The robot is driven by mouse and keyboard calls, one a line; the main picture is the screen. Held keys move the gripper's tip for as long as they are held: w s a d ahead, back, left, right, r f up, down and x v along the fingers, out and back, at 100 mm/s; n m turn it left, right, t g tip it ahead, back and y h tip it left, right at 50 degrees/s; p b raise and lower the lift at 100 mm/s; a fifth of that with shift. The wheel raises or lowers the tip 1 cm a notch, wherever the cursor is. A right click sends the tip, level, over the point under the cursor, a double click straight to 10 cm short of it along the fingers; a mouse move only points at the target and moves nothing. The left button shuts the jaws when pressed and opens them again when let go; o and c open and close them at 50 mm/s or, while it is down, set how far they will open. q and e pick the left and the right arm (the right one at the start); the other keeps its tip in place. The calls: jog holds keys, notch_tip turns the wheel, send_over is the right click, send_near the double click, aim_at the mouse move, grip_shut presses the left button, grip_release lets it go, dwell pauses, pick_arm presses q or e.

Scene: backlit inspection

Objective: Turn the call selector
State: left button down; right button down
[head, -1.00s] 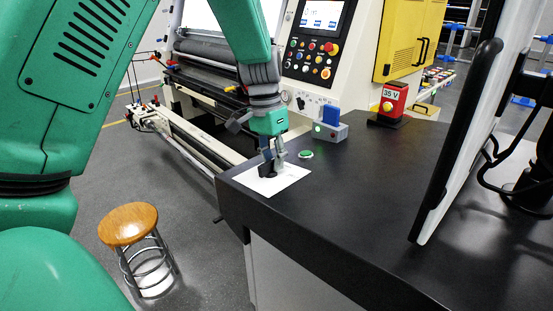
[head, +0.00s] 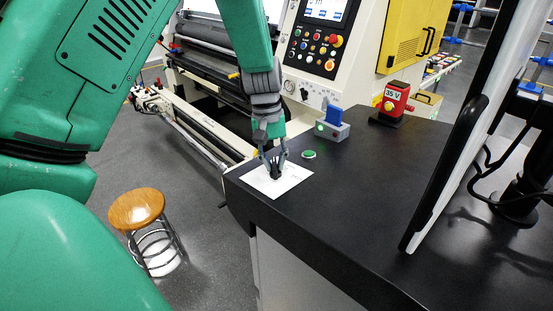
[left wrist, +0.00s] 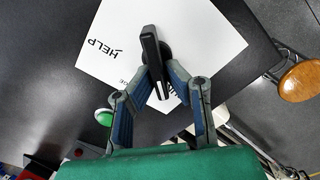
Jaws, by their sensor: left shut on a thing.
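The call selector is a black lever knob (left wrist: 152,55) with a white line, on a white plate (left wrist: 103,30) printed with "HELP" and other words partly hidden by the knob and fingers. In the head view the plate (head: 292,178) lies at the near left corner of the black table. My left gripper (head: 275,168) reaches down to the knob from above. In the left wrist view its two fingers (left wrist: 160,80) are closed on either side of the lever's near end, with the white line between them. My right gripper is not in view.
A green button (head: 309,154) and a grey block with a blue part (head: 333,123) stand behind the plate. A red "35 V" box (head: 391,100) is farther back. A large upright panel (head: 452,165) stands at the right. A wooden stool (head: 136,208) is on the floor.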

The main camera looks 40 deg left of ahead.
pick_arm(q)
jog(key=shift+s+f+n, duration=0.25)
jog(key=shift+s+n, duration=0.1)
jog(key=shift+n, duration=0.65)
jog(key=shift+d, duration=0.1)
jog(key=c, duration=1.6)
grip_release()
jog(key=shift+w+r, duration=0.1)
jog(key=shift+w+r, duration=0.1)
